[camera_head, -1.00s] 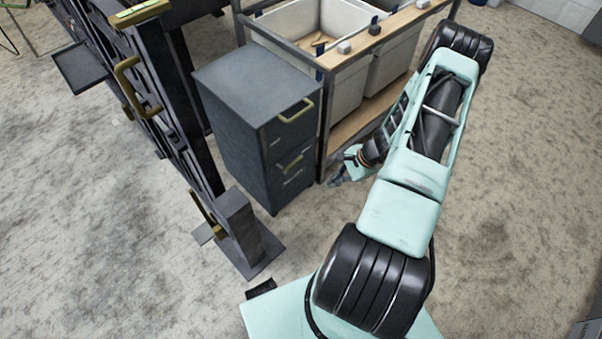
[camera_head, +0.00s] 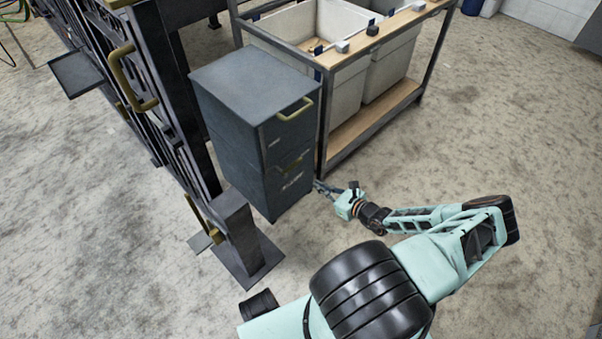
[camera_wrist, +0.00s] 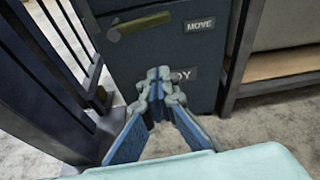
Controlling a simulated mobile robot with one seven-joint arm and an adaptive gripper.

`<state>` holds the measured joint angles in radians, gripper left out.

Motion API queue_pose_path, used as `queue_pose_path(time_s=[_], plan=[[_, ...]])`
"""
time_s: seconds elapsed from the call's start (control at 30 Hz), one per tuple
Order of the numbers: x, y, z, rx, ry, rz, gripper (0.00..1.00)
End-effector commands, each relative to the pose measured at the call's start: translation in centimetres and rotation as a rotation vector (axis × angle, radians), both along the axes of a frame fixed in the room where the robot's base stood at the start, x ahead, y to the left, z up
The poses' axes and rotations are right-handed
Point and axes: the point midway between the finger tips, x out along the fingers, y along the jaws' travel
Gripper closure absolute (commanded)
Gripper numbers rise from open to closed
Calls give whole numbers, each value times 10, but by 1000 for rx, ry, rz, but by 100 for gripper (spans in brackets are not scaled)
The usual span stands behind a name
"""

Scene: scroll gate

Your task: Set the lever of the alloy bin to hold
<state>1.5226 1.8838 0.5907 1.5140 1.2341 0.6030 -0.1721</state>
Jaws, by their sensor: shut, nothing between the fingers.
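White bins (camera_head: 292,40) stand in a metal-framed rack behind the dark cabinet. Small lever blocks, one white (camera_head: 342,46) and one dark (camera_head: 373,30), sit on the rack's wooden front rail. I cannot tell which bin is the alloy bin, and no lever label is readable. My gripper (camera_head: 319,187) is low in front of the cabinet's lower right edge, well below the rail. In the wrist view my gripper (camera_wrist: 158,76) is shut and empty, its fingertips in front of the cabinet face and partly hiding a label ending in "DY".
The dark drawer cabinet (camera_head: 250,90) has brass handles; a "MOVE" label (camera_wrist: 199,26) shows in the wrist view. A dark gate (camera_head: 165,110) with brass handles stands left. Floor to the right is clear.

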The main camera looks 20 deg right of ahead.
Motion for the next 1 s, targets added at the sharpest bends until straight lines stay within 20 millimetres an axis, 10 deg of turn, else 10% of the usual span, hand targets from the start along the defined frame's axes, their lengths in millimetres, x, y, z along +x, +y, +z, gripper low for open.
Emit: queue_pose_path(time_s=[0.47, 1.0], plan=[[6, 2, -3, 4, -2, -5, 100], [91, 28, -26, 4, -3, -7, 100]])
